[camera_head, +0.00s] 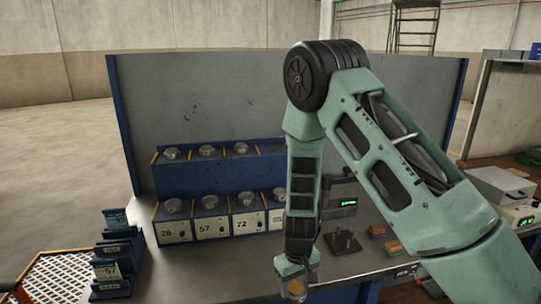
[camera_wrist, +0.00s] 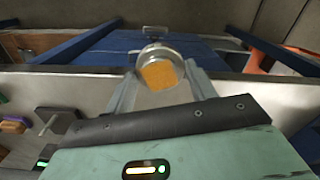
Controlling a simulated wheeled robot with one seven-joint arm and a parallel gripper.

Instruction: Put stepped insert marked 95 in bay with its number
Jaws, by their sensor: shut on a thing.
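My gripper (camera_head: 292,268) hangs low at the front edge of the bench and is shut on a round metal insert with an orange face (camera_head: 297,288). In the wrist view the insert (camera_wrist: 160,70) sits between the two fingers of my gripper (camera_wrist: 160,88). No number is readable on it. A blue two-tier rack (camera_head: 180,183) stands behind and left of my gripper. Its lower bays carry white number plates: 28 (camera_head: 174,232), 57 (camera_head: 208,228), 72 (camera_head: 247,225) and one partly hidden by my arm. No rack plate that reads 95 shows.
A dark fixture (camera_head: 343,243) and coloured blocks (camera_head: 393,248) lie right of my arm. A white-topped box (camera_head: 502,186) is farther right.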

